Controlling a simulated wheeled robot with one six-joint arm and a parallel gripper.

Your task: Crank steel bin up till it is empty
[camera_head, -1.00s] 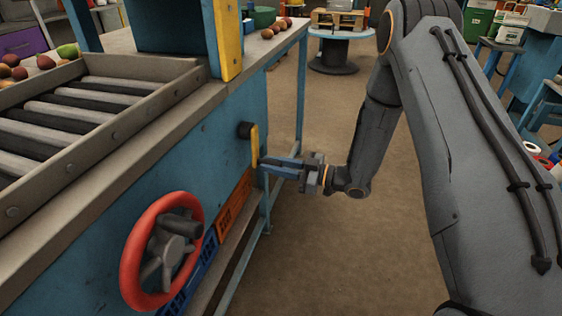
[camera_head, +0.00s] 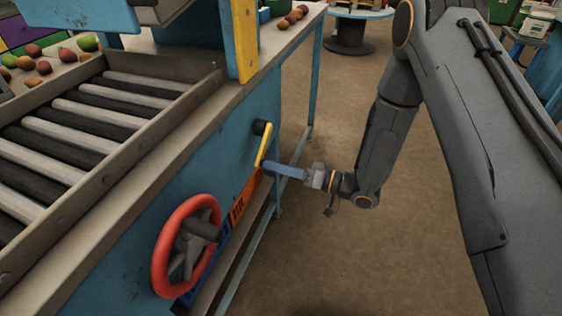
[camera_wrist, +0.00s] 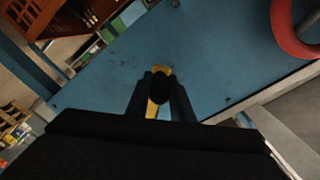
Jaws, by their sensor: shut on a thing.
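A yellow crank arm (camera_head: 263,146) with a dark hub sits on the side of the blue machine (camera_head: 225,130). It slants down and slightly left from its upper end. My gripper (camera_head: 268,167) is shut on the crank's lower end, reaching in from the right. In the wrist view, yellow of the crank (camera_wrist: 162,72) shows between the two dark fingers (camera_wrist: 160,95), with a dark round part there. The fingers hide most of the grip. A blue box-like part (camera_head: 85,12) is cut off at the top left; I cannot tell if it is the steel bin, or see inside it.
A red handwheel (camera_head: 165,245) sticks out from the machine, left of and nearer than my gripper. A roller bed (camera_head: 90,125) lies on top. Mixed fruit lies on the bench behind, and reddish fruit at its far end (camera_head: 290,18). Brown floor (camera_head: 310,240) is open to the right.

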